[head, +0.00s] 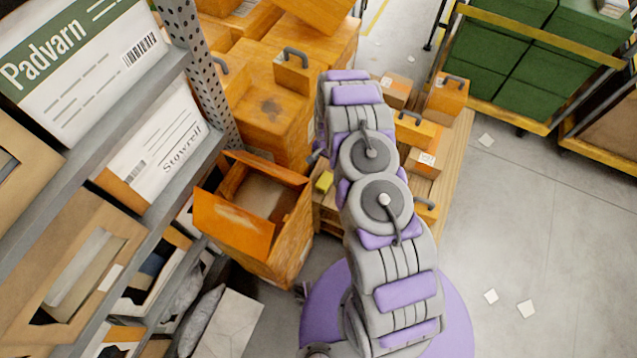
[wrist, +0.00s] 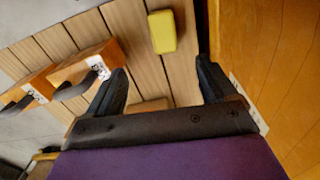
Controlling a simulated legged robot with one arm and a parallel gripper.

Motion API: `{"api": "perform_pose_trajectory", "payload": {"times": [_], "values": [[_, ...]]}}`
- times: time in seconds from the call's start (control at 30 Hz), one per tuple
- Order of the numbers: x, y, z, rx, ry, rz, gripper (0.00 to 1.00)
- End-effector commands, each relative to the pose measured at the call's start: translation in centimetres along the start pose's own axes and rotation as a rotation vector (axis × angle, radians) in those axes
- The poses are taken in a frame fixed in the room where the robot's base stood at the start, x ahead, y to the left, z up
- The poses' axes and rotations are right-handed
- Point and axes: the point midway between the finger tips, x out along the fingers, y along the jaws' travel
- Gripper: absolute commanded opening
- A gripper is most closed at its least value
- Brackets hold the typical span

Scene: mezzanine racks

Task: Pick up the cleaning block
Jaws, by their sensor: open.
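A small yellow block (head: 323,181), which looks like the cleaning block, lies on a wooden slatted surface beside my arm. In the wrist view the yellow block (wrist: 162,32) lies on light slats, beyond the gap between my fingertips. My gripper (wrist: 161,70) is open and nothing is between its fingers. The block is apart from both fingers. In the head view my arm hides most of my gripper.
Orange boxes with dark handles (wrist: 90,68) stand left of the block in the wrist view. A tall orange wall (wrist: 265,60) is close on the right. An open orange box (head: 235,215) stands by the grey shelf (head: 165,195). Floor at right (head: 540,220) is mostly clear.

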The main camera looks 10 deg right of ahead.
Motion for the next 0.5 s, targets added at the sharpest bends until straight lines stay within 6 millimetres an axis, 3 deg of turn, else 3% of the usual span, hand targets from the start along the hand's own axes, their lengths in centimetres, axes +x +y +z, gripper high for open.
{"api": "perform_pose_trajectory", "payload": {"times": [0.23, 0.5], "values": [[2.0, -0.1, 0.1, 0.002, 0.002, 0.004, 0.85], [7.1, -0.4, 0.2, 0.001, 0.005, 0.007, 0.85]]}}
